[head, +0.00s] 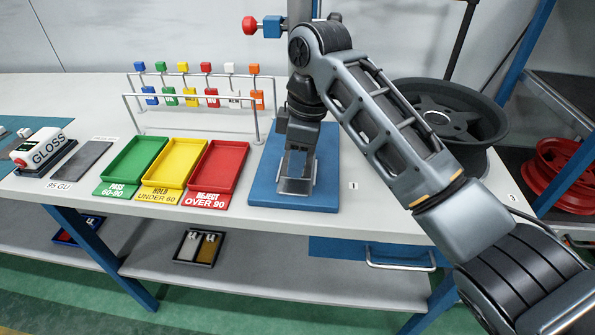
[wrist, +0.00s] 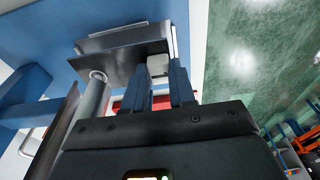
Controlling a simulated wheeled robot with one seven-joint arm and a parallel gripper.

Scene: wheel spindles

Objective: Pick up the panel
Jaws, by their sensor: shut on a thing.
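The panel appears as a grey plate (head: 296,186) low over the blue base plate of the stand, directly below my gripper (head: 298,156). In the wrist view, a dark flat plate (wrist: 118,62) lies beyond my fingers, with a small pale block (wrist: 158,65) at its right end. My gripper (wrist: 166,75) is shut at that block, its two blue-grey fingers close together. The fingers hide part of the grip. I cannot tell whether the panel touches the base.
The blue stand base (head: 264,185) has a post behind my arm. Left of it are red (head: 218,168), yellow (head: 175,163) and green (head: 135,162) trays. A wire rack (head: 190,130) with coloured tags stands behind them. A dark wheel (head: 450,112) is at right.

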